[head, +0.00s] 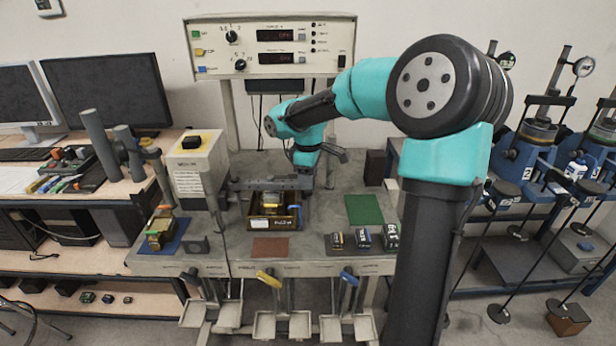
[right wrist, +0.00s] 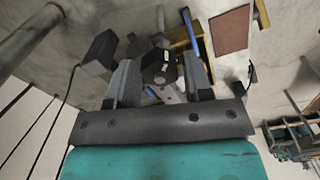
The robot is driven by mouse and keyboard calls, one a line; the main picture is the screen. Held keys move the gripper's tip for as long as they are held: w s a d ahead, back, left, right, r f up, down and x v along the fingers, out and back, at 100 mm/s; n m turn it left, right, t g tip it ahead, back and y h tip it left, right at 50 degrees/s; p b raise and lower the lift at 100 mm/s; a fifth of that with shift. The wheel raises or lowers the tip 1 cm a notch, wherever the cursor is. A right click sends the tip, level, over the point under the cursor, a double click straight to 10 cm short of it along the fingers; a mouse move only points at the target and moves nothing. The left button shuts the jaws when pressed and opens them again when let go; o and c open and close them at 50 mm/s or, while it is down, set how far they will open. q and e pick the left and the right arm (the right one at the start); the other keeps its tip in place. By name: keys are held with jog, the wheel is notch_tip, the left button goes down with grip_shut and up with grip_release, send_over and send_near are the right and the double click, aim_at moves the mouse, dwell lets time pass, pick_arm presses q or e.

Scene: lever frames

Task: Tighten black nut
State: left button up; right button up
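In the right wrist view, a black nut-like part (right wrist: 157,68) with a dark hole lies between the fingers of my right gripper (right wrist: 161,64). The two grey fingers stand apart, with visible gaps on both sides of the part. Light metal shows just below it. In the head view, my right arm reaches over the bench, and its wrist is above and behind a dark open box (head: 268,224) with brass-coloured parts. The nut cannot be picked out there. My left gripper is not in view.
A red-brown mat (head: 270,247) lies in front of the box and a green mat (head: 363,209) to its right. Small dark boxes (head: 363,240) stand at the bench's front right. A white control panel (head: 272,46) is behind. A white box-shaped unit (head: 195,165) stands left.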

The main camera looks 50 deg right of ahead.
jog(key=c, duration=0.6)
jog(key=shift+m, duration=0.6)
jog(key=m, duration=0.3)
jog(key=shift+m, duration=0.3)
jog(key=m, duration=1.3)
jog(key=shift+m, duration=0.3)
